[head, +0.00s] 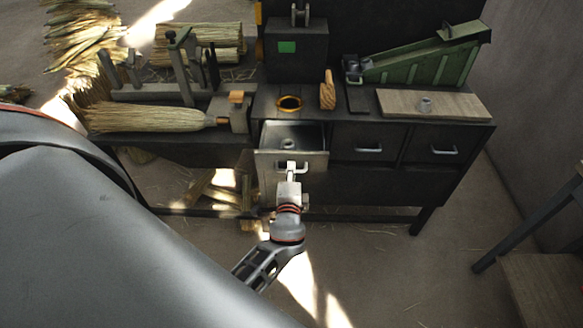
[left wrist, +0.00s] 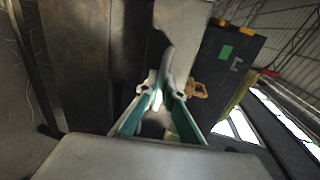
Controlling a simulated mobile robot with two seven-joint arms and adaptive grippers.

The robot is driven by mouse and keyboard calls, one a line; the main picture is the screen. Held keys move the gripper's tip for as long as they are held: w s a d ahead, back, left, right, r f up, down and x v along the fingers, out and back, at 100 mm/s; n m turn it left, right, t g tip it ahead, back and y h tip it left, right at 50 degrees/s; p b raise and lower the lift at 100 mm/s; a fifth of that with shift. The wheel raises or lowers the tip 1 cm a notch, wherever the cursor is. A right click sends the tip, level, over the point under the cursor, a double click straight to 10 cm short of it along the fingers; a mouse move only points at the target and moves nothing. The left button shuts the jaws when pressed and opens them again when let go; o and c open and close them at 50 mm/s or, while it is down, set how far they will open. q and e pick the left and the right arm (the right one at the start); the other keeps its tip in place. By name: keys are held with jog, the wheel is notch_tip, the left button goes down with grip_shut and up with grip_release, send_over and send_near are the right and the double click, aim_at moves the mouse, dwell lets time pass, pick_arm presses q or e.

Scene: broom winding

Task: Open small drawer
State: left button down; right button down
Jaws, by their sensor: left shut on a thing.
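The small drawer (head: 292,152) is the leftmost in the row under the bench top, with a metal front and a bar handle. It stands pulled out, its inside showing from above, with a small round thing inside. My left gripper (head: 291,170) is at the drawer's front, shut on its handle. In the left wrist view my gripper's fingers (left wrist: 158,100) close around the pale handle (left wrist: 168,70) against the drawer front (left wrist: 180,22). The fingertips are partly blurred there. My right gripper is not in view.
Two shut drawers (head: 364,141) (head: 434,150) are to the right. The bench top holds a straw broom (head: 150,117), a gold ring (head: 289,103), a wooden handle (head: 327,91), a board (head: 430,104) and a green tool (head: 425,62). The floor in front is mostly clear.

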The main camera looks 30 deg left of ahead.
pick_arm(q)
jog(key=shift+f+v, duration=0.2)
jog(key=shift+v, duration=0.9)
jog(key=shift+s, duration=0.1)
jog(key=c, duration=2.5)
grip_release()
jog(key=v, duration=0.7)
jog(key=shift+s+d+r, duration=0.1)
jog(key=shift+s+d, duration=0.05)
jog(key=shift+s, duration=0.05)
